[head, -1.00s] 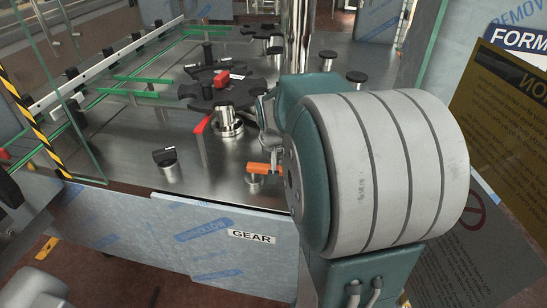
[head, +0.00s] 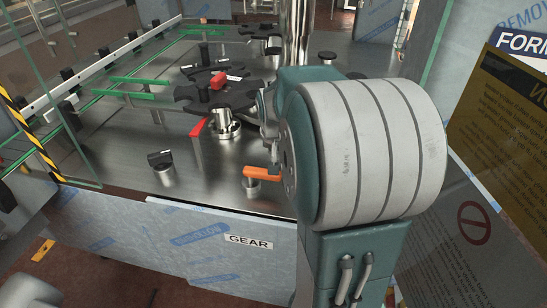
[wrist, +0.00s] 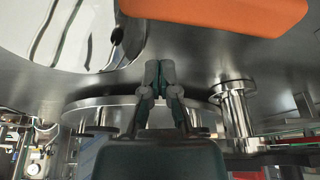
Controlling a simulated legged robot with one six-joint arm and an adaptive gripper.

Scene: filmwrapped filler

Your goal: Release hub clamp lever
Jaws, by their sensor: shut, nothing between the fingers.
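A red lever (head: 198,128) sticks out toward the front left from the metal hub (head: 226,127) under the black star wheel (head: 215,92). An orange lever (head: 262,174) stands on a short metal post, nearer the table's front edge. In the wrist view, my gripper (wrist: 160,66) has its fingertips together, with nothing between them. A large orange bar (wrist: 215,15), which looks like the orange lever, is close to the camera at the top, apart from the fingers. In the head view my arm hides most of the gripper.
A black knob (head: 161,160) stands on the table left of the orange lever. A tall steel column (head: 297,35) rises behind. A glass panel with a striped edge (head: 30,137) stands at the left. The metal table (head: 110,165) has bare room at front left.

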